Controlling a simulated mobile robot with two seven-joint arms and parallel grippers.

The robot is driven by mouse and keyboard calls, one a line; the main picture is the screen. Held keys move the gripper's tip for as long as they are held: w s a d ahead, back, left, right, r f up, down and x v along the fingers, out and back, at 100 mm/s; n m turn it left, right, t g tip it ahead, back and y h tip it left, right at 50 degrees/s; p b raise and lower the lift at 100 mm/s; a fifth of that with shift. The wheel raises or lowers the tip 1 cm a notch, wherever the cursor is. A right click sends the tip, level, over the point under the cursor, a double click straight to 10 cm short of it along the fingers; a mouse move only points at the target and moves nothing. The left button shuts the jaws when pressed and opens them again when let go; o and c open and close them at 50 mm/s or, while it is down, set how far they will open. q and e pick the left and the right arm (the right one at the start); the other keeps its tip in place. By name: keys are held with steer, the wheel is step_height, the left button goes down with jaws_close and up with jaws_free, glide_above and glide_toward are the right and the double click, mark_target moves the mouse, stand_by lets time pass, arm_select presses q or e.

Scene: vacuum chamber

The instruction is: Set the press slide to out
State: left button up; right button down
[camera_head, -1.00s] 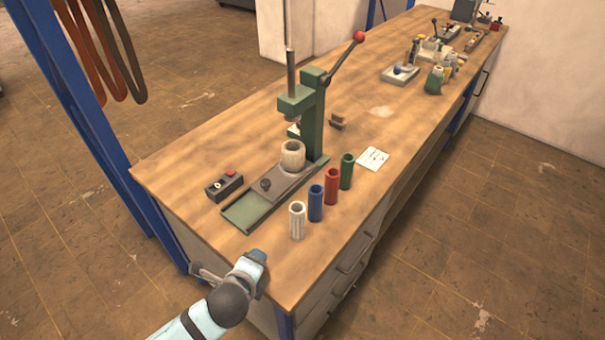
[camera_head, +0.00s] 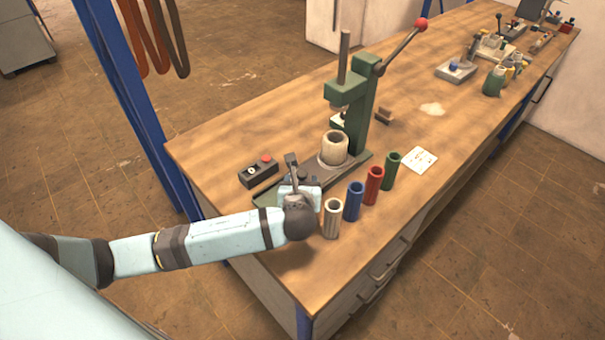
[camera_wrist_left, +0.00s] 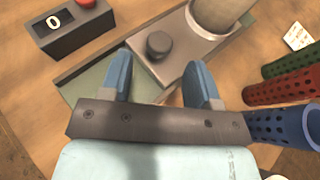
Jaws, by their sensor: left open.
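The green arbor press (camera_head: 362,105) stands on the workbench with its lever raised to the right. Its grey slide (camera_head: 353,161) sits under the ram and carries a pale cylinder (camera_head: 335,146). In the left wrist view, the slide (camera_wrist_left: 174,67) shows a dark round knob (camera_wrist_left: 158,45) on its front end, with the green base track (camera_wrist_left: 87,88) in front. My left gripper (camera_wrist_left: 163,78) is open, its two blue fingers on either side of and just short of the knob. My right gripper is not in view.
A control box with a red button (camera_head: 258,172) stands left of the track. White, blue (camera_head: 353,201), red and green (camera_head: 390,171) tubes stand close on the right. A white card (camera_head: 420,159) lies beyond them. Fixtures (camera_head: 456,69) stand farther back.

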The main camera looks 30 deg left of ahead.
mark_target(302, 173)
arm_select(q)
steer(key=x, duration=0.5)
steer(key=shift+w, duration=0.15)
